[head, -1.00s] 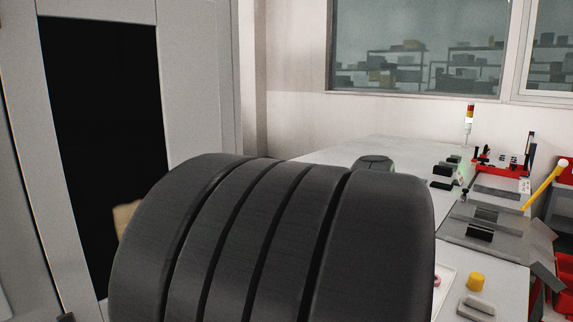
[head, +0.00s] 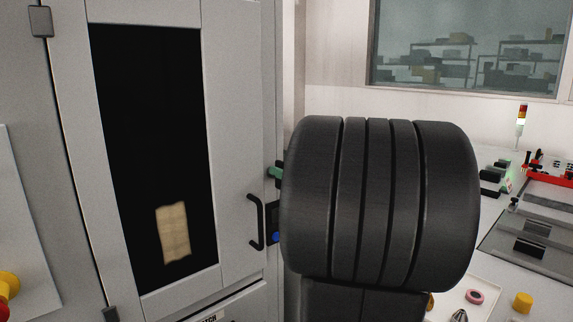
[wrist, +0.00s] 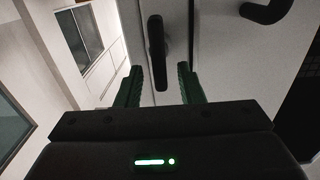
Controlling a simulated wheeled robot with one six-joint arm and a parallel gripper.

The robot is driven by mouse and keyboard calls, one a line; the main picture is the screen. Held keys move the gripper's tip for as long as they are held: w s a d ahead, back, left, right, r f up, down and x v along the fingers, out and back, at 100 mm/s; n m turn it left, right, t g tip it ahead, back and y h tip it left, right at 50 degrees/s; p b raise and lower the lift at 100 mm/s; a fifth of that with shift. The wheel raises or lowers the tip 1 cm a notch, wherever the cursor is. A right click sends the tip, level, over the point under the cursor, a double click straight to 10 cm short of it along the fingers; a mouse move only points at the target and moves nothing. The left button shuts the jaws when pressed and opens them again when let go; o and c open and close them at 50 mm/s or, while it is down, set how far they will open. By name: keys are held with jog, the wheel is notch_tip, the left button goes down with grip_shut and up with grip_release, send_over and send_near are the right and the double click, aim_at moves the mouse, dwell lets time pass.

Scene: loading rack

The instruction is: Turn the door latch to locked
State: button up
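The door latch (wrist: 157,52) is a black, elongated lever on a pale panel in the wrist view. It runs nearly upright in that picture, its lower end near the gap between my fingertips. My gripper (wrist: 160,82) is open, with one green finger on each side of that gap and nothing held. I cannot tell whether a finger touches the latch. In the head view a green fingertip of my gripper (head: 275,172) shows beside the cabinet door's right edge, and my dark arm hides the rest. The cabinet door (head: 236,130) looks closed.
A black door handle (head: 256,222) stands out below the green fingertip; a blue round part (head: 276,238) is beside it. A bench at right carries a red fixture (head: 548,168), a yellow cylinder (head: 523,302) and a pink ring (head: 475,296). A tan piece (head: 173,233) shows behind the door window.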

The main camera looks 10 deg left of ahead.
jog(key=shift+x, duration=1.05)
grip_shut()
jog(key=shift+f, duration=0.1)
